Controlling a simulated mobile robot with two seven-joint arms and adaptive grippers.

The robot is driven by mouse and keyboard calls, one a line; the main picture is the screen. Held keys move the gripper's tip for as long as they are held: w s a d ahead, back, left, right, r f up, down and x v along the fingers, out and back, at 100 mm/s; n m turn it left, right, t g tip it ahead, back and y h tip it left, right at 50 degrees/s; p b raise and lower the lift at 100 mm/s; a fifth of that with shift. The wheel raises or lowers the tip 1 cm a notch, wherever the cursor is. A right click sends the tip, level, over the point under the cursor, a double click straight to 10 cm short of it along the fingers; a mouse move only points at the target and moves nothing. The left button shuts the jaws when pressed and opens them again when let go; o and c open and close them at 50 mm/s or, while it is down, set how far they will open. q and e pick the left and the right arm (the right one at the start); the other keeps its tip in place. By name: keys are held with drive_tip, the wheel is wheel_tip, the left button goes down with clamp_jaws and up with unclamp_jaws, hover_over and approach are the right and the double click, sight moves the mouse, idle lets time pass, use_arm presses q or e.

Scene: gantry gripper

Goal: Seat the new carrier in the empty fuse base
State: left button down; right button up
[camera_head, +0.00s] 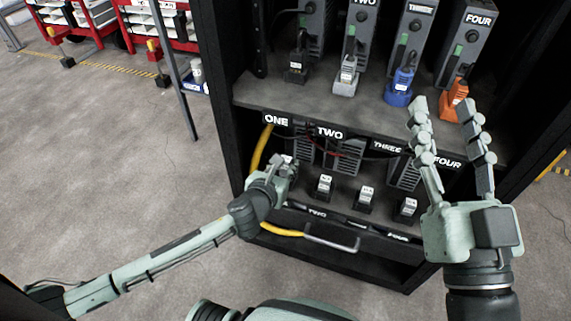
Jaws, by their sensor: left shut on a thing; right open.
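My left gripper (280,175) reaches into the lower bay of the cabinet, below the label ONE (277,120). It is shut on what looks like a carrier, mostly hidden by the fingers. The fuse base there is also hidden, so I cannot tell whether the carrier touches it. Three black carriers with white labels stand in a row to the right: one (324,186) nearest my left gripper, a middle one (365,200) and one at the right (407,209). My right gripper (446,112) is open and empty, fingers upward, in front of the cabinet's right side.
The upper shelf (330,108) holds grey units with black, grey, blue (399,88) and orange (456,100) plugs. A yellow cable (262,150) runs down the bay's left side. A drawer handle (331,240) sticks out below.

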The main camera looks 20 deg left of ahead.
use_arm(q)
drive_tip(key=shift+p, duration=0.45)
drive_tip(key=shift+f+b, duration=0.7)
drive_tip(key=shift+f, duration=0.7)
drive_tip(key=c, duration=1.3)
unclamp_jaws()
drive_tip(key=shift+o, duration=0.2)
drive_tip(key=v, duration=1.2)
